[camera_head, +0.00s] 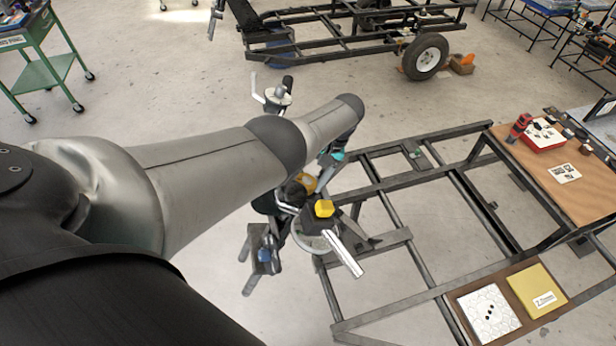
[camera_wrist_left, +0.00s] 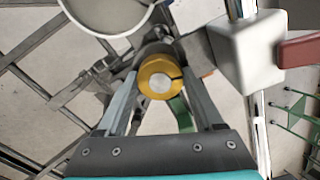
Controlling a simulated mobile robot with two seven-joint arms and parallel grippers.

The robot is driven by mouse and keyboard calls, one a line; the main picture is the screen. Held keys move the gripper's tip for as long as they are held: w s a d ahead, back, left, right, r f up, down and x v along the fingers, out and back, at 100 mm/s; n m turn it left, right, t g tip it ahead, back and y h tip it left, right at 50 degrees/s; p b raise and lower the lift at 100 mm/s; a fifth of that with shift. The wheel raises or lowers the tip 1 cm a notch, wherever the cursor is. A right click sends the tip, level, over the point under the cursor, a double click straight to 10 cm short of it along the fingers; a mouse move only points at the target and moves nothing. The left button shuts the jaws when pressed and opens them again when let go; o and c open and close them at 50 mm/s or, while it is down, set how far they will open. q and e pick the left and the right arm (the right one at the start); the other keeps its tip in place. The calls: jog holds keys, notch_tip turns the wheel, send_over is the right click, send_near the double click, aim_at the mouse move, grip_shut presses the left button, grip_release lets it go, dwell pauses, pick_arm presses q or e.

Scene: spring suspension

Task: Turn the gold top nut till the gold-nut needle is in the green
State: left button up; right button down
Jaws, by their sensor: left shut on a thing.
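The gold top nut (camera_wrist_left: 160,78) shows in the left wrist view as a gold ring with a pale round centre and a dark notch at its right. My left gripper (camera_wrist_left: 160,66) has one finger on each side of it and is shut on it. In the head view a gold part (camera_head: 308,184), likely this nut, shows just beyond my left arm, which hides much of the assembly. A yellow block (camera_head: 324,208) sits on a dark part beside it. I cannot make out a needle or green zone in either view. My right gripper is not in view.
A black steel frame (camera_head: 408,298) spreads to the right of the assembly. In the left wrist view, a pale round disc (camera_wrist_left: 108,12) and a white block (camera_wrist_left: 247,52) stand close to the gripper.

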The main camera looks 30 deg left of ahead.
pick_arm(q)
jog(key=shift+n, duration=1)
jog(key=shift+w+r, duration=0.1)
jog(key=o, duration=1.4)
jog(key=shift+d+r, duration=0.1)
jog(key=shift+r, duration=0.25)
jog(key=shift+p+v, duration=1.2)
jog(key=shift+v, duration=6.05)
